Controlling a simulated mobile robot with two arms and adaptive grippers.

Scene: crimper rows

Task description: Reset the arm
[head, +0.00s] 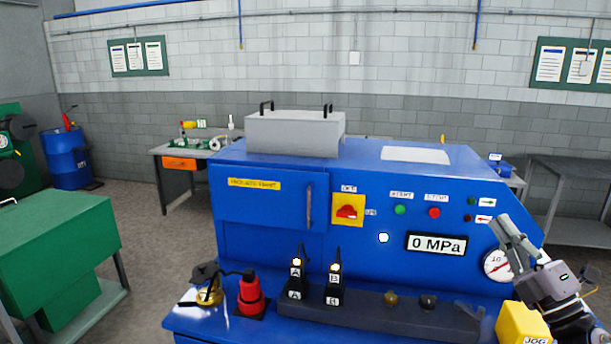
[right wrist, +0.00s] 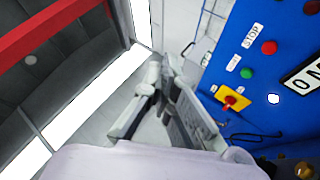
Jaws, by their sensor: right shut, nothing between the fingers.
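My right gripper (head: 504,232) is raised at the right of the head view, in front of the blue machine (head: 265,222) and close to the round gauge (head: 497,265) in the picture. Its fingers point up and to the left, are shut and hold nothing. In the right wrist view the gripper (right wrist: 160,88) shows from behind, with the machine's panel beyond it to the right. My left gripper is not in view.
A yellow JOG box (head: 523,322) stands below my right gripper. The display (head: 437,243) reads 0 MPa. Tools A (head: 296,282) and B (head: 334,284) stand upright on the black rail. A red tool (head: 250,291) stands to their left. A green cabinet (head: 55,240) is at left.

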